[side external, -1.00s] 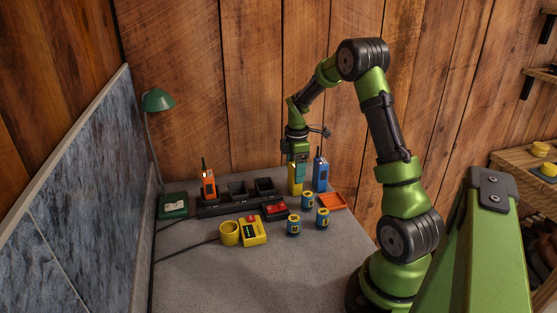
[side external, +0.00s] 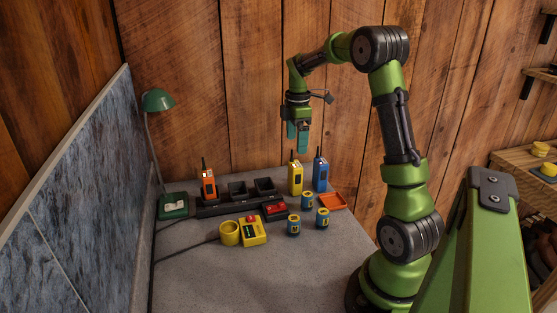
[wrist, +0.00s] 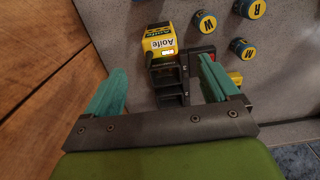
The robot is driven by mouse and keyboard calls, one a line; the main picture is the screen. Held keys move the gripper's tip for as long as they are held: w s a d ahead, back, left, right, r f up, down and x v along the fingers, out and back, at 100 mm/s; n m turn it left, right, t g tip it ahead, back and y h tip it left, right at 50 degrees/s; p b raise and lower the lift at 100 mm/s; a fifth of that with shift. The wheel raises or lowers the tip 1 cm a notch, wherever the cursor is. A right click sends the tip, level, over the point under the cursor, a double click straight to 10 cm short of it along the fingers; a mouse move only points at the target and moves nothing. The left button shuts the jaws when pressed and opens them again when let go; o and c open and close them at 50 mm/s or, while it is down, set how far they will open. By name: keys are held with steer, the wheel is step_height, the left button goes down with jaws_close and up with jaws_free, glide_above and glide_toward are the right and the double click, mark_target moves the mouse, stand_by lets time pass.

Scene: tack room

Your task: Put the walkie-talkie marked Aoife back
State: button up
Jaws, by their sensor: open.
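The yellow walkie-talkie (side external: 296,178) stands upright at the right end of the black charging rack (side external: 222,207). In the wrist view its label reads "Aoife" (wrist: 163,43), and empty slots (wrist: 170,92) of the rack lie just below it. I cannot tell how deep it sits. An orange walkie-talkie (side external: 208,185) stands at the rack's left end, with two empty slots between. A blue walkie-talkie (side external: 320,173) stands just right of the yellow one. My gripper (side external: 297,142) is open and empty, above the yellow walkie-talkie and apart from it. Its teal fingers (wrist: 160,68) show spread in the wrist view.
Several blue-and-yellow lettered cylinders (side external: 293,225) stand in front, near an orange tray (side external: 332,201). A red-and-black item (side external: 274,208), a yellow box with a red button (side external: 252,231) and a yellow cup (side external: 229,234) stand before the rack. A green lamp (side external: 158,101) is at left.

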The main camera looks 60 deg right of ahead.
steer(key=s+a+r+m+t, duration=0.1)
steer(key=a+r+m+t, duration=0.2)
steer(key=a, duration=0.6)
steer(key=s+a+r+m+t, duration=0.1)
steer(key=a+r+m, duration=0.2)
steer(key=a+r, duration=0.45)
steer(key=s+a+f+m+t+y, duration=0.2)
steer(key=s+a+m, duration=0.5)
steer(key=a, duration=0.7)
steer(key=shift+s+f+t, duration=0.3)
steer(key=shift+s+t, duration=0.3)
steer(key=shift+s, duration=0.55)
steer(key=shift+a, duration=0.1)
